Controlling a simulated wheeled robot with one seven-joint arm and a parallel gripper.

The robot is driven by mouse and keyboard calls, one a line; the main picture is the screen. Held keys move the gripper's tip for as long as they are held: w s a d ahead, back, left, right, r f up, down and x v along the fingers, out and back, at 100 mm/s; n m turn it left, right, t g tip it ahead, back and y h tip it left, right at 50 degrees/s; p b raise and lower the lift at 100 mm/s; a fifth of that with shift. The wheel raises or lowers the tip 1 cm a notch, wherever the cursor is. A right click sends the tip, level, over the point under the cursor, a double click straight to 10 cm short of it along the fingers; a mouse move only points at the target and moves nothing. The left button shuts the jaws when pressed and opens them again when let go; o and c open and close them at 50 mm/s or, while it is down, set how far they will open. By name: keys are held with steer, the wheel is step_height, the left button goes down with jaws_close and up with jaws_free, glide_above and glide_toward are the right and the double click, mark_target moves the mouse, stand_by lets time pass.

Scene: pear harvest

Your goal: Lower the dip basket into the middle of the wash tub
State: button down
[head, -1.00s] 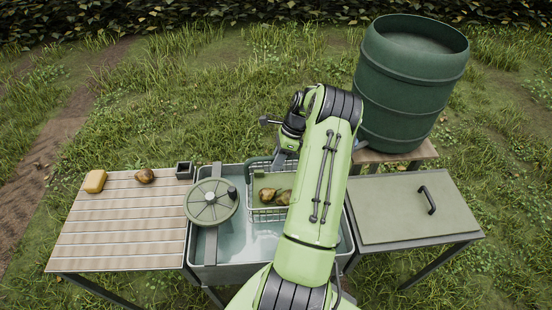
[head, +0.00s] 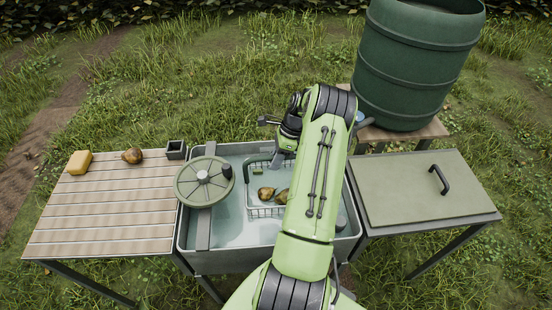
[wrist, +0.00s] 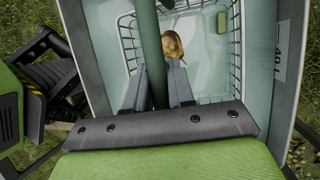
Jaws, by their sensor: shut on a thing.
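The dip basket (head: 264,213), a pale wire basket with pears (head: 265,194) inside, sits within the outline of the grey wash tub (head: 222,268), right of the tub's crossbar. Its right side is hidden behind my arm in the head view. The wrist view shows the basket's wire side (wrist: 128,40) and one pear (wrist: 173,45). My gripper (wrist: 160,88) is shut on the basket's dark green handle (wrist: 151,40). In the head view the gripper is mostly hidden by my arm. Whether the basket touches the tub floor cannot be told.
A round green hand wheel (head: 204,181) sits on a crossbar over the tub's left part. A slatted table (head: 105,210) at left bears a yellow block (head: 79,163), a pear (head: 132,156) and a dark cup (head: 176,150). A lidded counter (head: 420,190) and green barrel (head: 415,65) stand at right.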

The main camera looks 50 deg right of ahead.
mark_target(273, 190)
step_height(273, 190, down, 12)
steer(key=b, duration=0.8)
steer(key=shift+r+b, duration=0.1)
steer(key=shift+b, duration=0.3)
steer(key=shift+s+a+f, duration=0.1)
steer(key=shift+a+f, duration=0.05)
steer(key=shift+f, duration=0.3)
steer(key=c, duration=0.9)
jaws_free()
steer(key=p+v, duration=0.3)
steer(key=v, duration=1.2)
steer(key=shift+s+r, duration=0.1)
steer(key=shift+r, duration=0.25)
